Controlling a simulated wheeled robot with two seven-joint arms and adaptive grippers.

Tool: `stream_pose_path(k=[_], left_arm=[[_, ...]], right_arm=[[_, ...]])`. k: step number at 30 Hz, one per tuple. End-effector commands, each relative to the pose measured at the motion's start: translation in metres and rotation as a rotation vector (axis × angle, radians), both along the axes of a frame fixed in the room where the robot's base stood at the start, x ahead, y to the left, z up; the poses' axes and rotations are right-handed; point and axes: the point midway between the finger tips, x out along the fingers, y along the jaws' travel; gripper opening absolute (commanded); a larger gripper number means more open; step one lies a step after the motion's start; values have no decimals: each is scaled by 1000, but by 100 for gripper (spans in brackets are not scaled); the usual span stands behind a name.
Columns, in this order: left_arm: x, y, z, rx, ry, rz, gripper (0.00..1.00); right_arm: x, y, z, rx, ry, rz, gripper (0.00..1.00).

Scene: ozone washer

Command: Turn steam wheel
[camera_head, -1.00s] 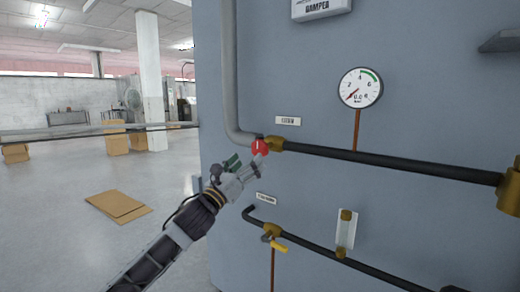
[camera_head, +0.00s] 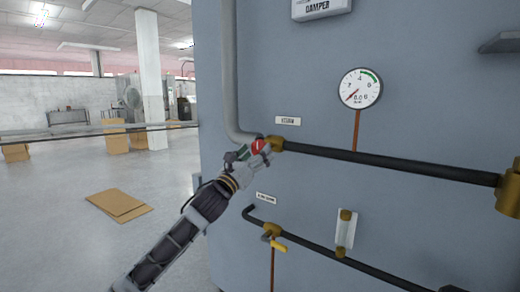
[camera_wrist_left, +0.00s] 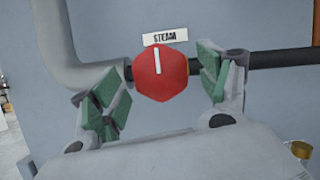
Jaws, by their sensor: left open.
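The red steam wheel (camera_head: 258,147) sits on the upper pipe, under a small label (camera_head: 288,121). In the left wrist view the wheel (camera_wrist_left: 160,74) is a red knob with a white vertical mark, and the label above it (camera_wrist_left: 165,37) reads STEAM. My left gripper (camera_head: 256,154) is at the wheel and partly hides it in the head view. In the wrist view its green-padded fingers (camera_wrist_left: 160,90) are open, one on each side of the wheel, with gaps visible on both sides. My right gripper is not in view.
A round pressure gauge (camera_head: 360,88) is on the grey panel to the right. A lower pipe carries a yellow-handled valve (camera_head: 277,244). A thick grey vertical pipe (camera_head: 230,70) runs close to the wheel on the left. Flat cardboard (camera_head: 119,205) lies on the floor.

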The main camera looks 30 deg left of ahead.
Motion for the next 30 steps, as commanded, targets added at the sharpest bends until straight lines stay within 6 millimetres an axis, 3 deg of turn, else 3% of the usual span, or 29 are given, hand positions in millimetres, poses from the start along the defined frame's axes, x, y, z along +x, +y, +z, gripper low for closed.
stream_pose_path(k=[12,27,30], left_arm=[[21,0,9,-1,0,0,76],[25,-1,10,0,0,-1,76],[25,-1,10,0,0,0,64]], right_arm=[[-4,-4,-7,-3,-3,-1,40],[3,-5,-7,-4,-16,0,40],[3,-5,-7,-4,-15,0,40]])
